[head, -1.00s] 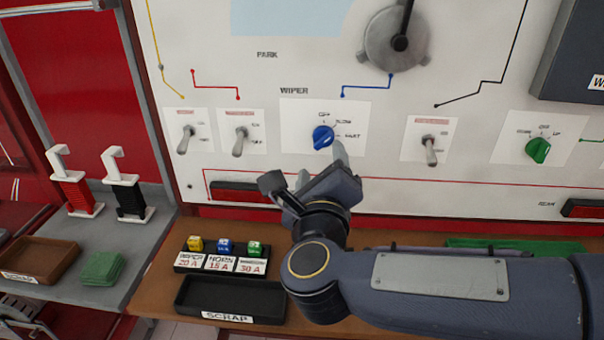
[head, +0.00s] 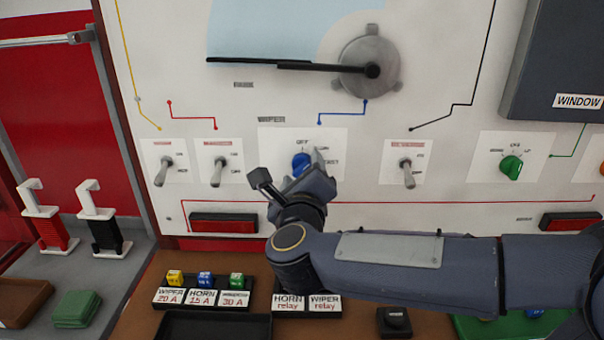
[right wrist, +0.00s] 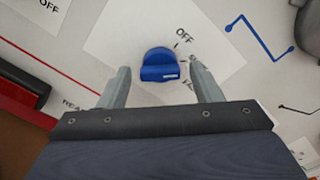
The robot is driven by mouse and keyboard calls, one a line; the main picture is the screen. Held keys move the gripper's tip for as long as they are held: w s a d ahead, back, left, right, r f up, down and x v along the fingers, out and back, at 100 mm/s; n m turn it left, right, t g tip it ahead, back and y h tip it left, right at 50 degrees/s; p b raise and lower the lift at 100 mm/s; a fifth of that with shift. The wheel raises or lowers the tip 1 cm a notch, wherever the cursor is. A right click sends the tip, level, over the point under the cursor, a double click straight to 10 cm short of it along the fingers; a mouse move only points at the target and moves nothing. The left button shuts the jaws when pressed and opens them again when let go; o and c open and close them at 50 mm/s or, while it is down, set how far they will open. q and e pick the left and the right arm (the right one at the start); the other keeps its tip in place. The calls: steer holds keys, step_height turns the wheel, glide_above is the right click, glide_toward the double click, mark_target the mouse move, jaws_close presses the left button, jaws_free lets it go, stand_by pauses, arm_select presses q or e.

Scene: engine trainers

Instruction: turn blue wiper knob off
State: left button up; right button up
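The blue wiper knob (head: 301,162) is on a white plate under the word WIPER on the panel, with OFF printed above it. In the right wrist view the blue knob (right wrist: 160,66) lies between my two spread fingertips, with a gap on each side. I cannot tell exactly which label it points to. My right gripper (head: 312,172) is at the knob's lower right in the head view and partly covers the plate. In the right wrist view the gripper (right wrist: 160,72) is open. My left gripper is not in view.
Toggle switches (head: 166,170) flank the knob, and a green knob (head: 511,167) is to the right. The wiper arm (head: 290,64) lies level above. Labelled fuses (head: 204,281) and relay holders (head: 306,302) sit on the bench below. A dark window box (head: 560,60) juts out upper right.

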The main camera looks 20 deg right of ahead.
steer(key=c, duration=0.8)
steer(key=shift+c, duration=0.2)
steer(key=shift+n, duration=0.3)
steer(key=n+p, duration=0.2)
steer(key=n, duration=0.2)
steer(key=shift+n, duration=0.3)
steer(key=shift+n+p, duration=0.75)
steer(key=shift+n, duration=1.05)
steer(key=o, duration=1)
